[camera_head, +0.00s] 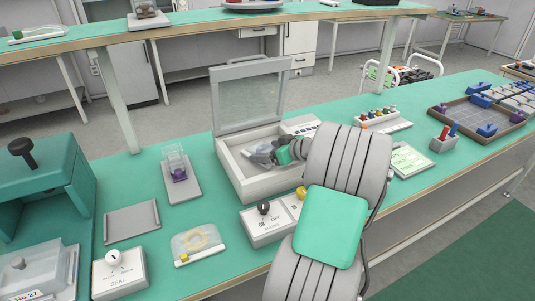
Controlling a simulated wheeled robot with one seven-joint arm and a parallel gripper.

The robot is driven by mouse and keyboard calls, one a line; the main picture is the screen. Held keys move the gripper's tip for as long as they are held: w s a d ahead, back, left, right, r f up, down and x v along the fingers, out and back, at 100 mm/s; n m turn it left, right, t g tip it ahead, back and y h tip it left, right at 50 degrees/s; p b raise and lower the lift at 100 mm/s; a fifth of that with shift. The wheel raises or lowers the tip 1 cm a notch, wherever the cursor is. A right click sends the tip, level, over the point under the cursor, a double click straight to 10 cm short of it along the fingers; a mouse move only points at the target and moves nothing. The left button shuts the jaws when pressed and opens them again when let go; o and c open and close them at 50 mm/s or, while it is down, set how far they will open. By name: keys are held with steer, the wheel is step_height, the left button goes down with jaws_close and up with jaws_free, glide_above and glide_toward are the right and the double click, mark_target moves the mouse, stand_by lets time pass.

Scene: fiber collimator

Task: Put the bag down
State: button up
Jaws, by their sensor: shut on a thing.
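My gripper (287,155) is over the inside of a white open box (253,186) with a raised, window-like lid (250,95). The gripper is mostly hidden by my own arm, and its fingertips are hard to make out. A greyish, see-through bag (261,153) is at the gripper's left end, and the gripper appears shut on it. I cannot tell whether the bag touches the box floor. Another clear bag (198,243) with a yellow coil lies flat on the green bench left of the box.
Control boxes with knobs (262,222) stand in front of the white box. A "SEAL" box (117,275), a teal press (45,190), a grey plate (132,222) and a clear holder (178,175) are to the left. Trays (475,130) stand to the right. An upper shelf edge (200,32) runs behind.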

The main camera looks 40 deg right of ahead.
steer(key=shift+f, duration=0.55)
steer(key=o, duration=1.2)
steer(key=shift+r, duration=0.25)
steer(key=v, duration=1.2)
steer(key=shift+f, duration=0.1)
